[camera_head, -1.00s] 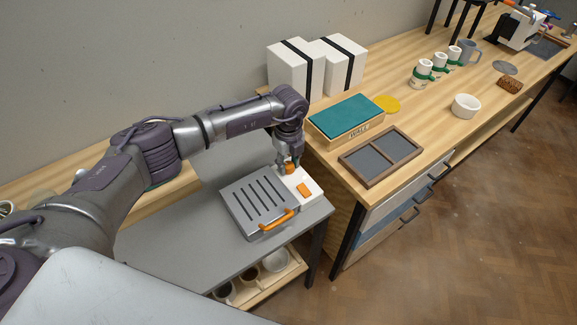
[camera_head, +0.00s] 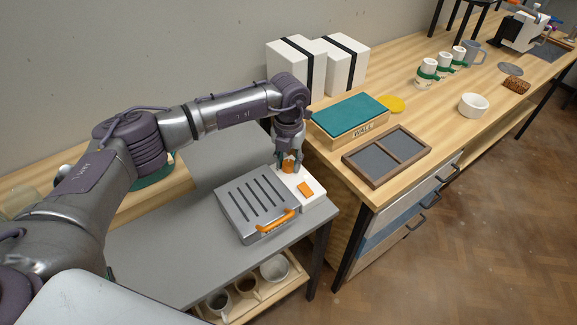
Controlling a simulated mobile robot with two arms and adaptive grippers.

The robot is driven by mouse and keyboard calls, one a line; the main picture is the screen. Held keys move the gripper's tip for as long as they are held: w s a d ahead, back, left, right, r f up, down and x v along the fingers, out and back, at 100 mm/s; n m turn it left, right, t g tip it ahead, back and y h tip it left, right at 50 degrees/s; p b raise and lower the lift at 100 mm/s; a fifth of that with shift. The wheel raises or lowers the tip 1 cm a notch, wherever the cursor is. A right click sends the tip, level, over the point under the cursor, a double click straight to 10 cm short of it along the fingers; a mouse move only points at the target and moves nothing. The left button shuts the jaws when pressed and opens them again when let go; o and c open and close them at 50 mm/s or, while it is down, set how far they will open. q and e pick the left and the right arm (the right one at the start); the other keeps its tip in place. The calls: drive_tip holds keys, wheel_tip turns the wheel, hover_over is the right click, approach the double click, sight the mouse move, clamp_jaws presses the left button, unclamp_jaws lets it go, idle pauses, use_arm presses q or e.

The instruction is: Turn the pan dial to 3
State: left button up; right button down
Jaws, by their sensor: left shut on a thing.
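The pan (camera_head: 240,199) is a grey slotted unit with an orange front handle (camera_head: 276,224), on the grey side table. A white control box (camera_head: 308,183) joins its right side and bears an orange rectangular switch (camera_head: 305,189). The orange dial (camera_head: 289,167) stands at the back of the white box. My left gripper (camera_head: 288,166) reaches down from above and is shut on the dial, its fingers on either side. The fingers hide most of the dial, and its marks and setting cannot be read. My right gripper is not in view.
The grey table (camera_head: 160,255) has free room left of the pan. On the wooden bench to the right are a divided tray (camera_head: 430,151), a teal-topped box (camera_head: 348,112) and white boxes (camera_head: 345,62). Mugs and bowls sit on the shelf below (camera_head: 257,293).

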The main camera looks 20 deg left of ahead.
sight(289, 163)
use_arm(q)
drive_tip(key=shift+w+m+b, duration=0.1)
drive_tip(key=shift+m+b, duration=1.15)
drive_tip(key=shift+m, duration=0.85)
drive_tip(key=shift+r, duration=0.1)
drive_tip(key=o, duration=1.2)
drive_tip(key=shift+c, duration=0.2)
wheel_tip(289, 163, up, 12)
